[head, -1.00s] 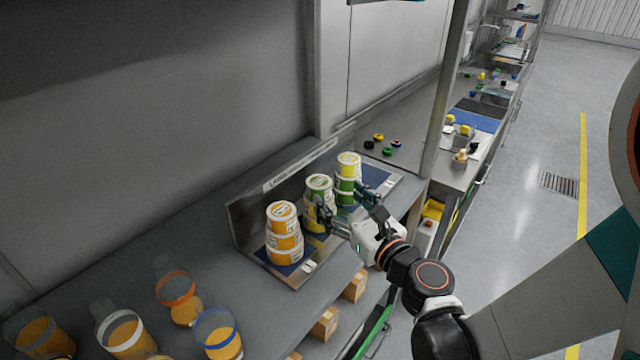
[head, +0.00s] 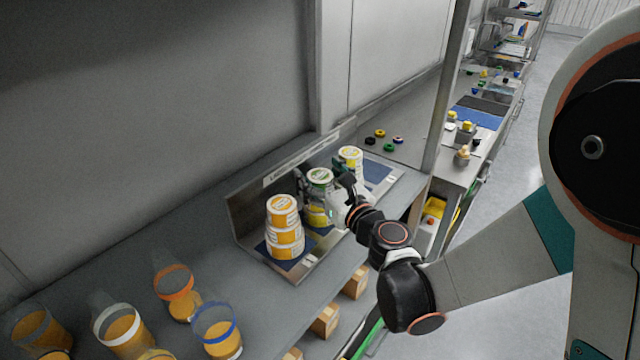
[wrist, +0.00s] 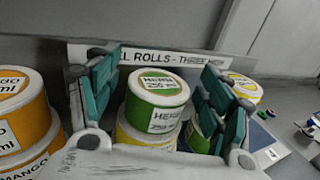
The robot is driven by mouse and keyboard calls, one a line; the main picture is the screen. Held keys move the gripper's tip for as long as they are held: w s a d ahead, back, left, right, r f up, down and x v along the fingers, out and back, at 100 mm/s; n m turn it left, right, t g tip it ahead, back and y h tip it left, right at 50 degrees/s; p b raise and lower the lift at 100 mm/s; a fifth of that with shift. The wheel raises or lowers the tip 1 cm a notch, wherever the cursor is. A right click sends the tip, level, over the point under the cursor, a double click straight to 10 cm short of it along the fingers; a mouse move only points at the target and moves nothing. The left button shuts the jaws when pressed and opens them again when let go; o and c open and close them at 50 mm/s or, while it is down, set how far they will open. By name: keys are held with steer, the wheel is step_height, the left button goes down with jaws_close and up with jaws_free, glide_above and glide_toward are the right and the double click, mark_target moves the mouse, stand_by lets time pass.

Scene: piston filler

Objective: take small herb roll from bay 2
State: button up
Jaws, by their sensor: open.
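The small herb roll, white-topped with a green band (head: 319,176), sits on top of the middle stack, on a yellow roll (wrist: 128,133). In the wrist view its label reads HERB 250 ml (wrist: 158,103). My gripper (head: 328,190) is open at the middle stack. In the wrist view its teal fingers (wrist: 158,90) stand on either side of the herb roll, with gaps visible; contact cannot be seen. The right finger partly hides the right-hand stack.
An orange mango stack (head: 284,226) stands close on the left. The right stack has a yellow top roll (head: 350,154) and a green roll (wrist: 200,138) lower down. A labelled back panel (wrist: 190,60) rises behind. Cups (head: 218,333) stand at the front left.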

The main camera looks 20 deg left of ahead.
steer(key=c, duration=1.3)
steer(key=shift+o, duration=0.2)
steer(key=shift+r, duration=0.1)
